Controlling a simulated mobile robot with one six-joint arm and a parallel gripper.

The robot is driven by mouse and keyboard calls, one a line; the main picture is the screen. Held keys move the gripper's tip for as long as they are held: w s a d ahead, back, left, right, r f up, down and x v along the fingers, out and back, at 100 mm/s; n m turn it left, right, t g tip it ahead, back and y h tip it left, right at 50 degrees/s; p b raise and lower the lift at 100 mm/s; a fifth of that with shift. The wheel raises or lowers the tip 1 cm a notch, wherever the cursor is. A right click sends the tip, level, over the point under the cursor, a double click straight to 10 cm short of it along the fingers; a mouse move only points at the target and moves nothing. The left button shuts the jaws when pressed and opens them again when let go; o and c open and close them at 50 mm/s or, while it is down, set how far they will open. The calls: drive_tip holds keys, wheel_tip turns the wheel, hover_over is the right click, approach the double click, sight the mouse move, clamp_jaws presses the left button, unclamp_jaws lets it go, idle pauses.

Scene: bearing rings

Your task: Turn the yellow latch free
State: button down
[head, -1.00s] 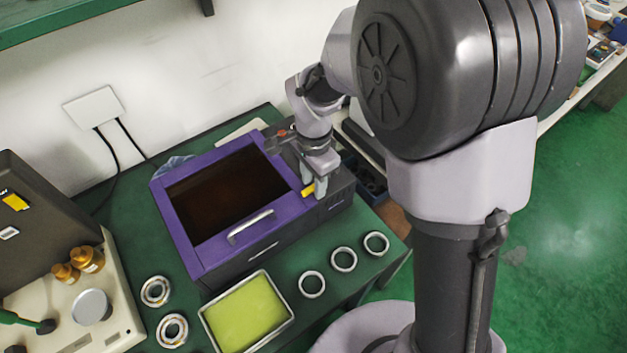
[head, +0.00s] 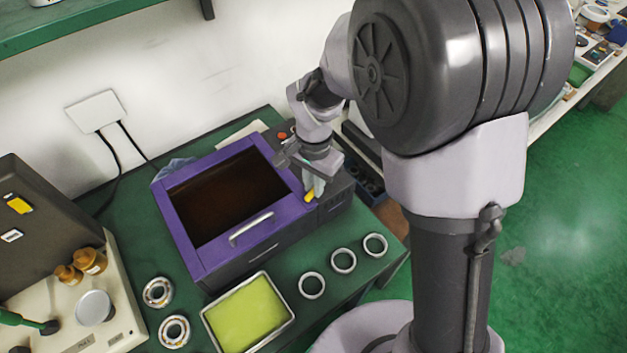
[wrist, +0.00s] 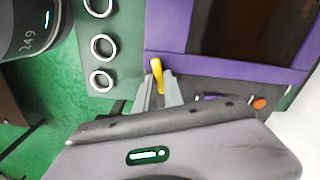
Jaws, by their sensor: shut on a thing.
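The yellow latch (head: 309,196) sits at the right edge of the purple-framed lid (head: 219,244) of a dark box. It also shows in the wrist view (wrist: 157,70), with its free end sticking out past my fingertips. My gripper (head: 316,188) points down at the box's right side and is shut on the latch, one finger on each side of it. In the wrist view my gripper (wrist: 162,88) covers the latch's lower part. The lid looks closed, with a dark window and a silver handle (head: 251,228) at its front edge.
A tray with a yellow-green pad (head: 247,315) stands in front of the box. Three plain rings (head: 343,260) lie right of it, and two bearings (head: 158,292) lie left. A beige machine (head: 95,318) stands at far left.

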drive_tip(key=n+p, duration=0.1)
drive_tip(key=n, duration=0.2)
drive_tip(key=shift+d+r+n, duration=0.1)
drive_tip(key=shift+n, duration=0.3)
drive_tip(key=n+p, duration=0.1)
drive_tip(key=n, duration=0.2)
drive_tip(key=shift+d+n, duration=0.1)
drive_tip(key=shift+n, duration=0.2)
drive_tip(key=n+p, duration=0.1)
drive_tip(key=n, duration=0.2)
drive_tip(key=shift+d+p, duration=0.15)
drive_tip(key=shift+p, duration=0.2)
drive_tip(key=shift+d+n+p, duration=0.1)
drive_tip(key=shift+n+p, duration=0.4)
drive_tip(key=shift+n, duration=1.3)
drive_tip(key=c, duration=1.4)
unclamp_jaws()
drive_tip(key=shift+c, duration=0.2)
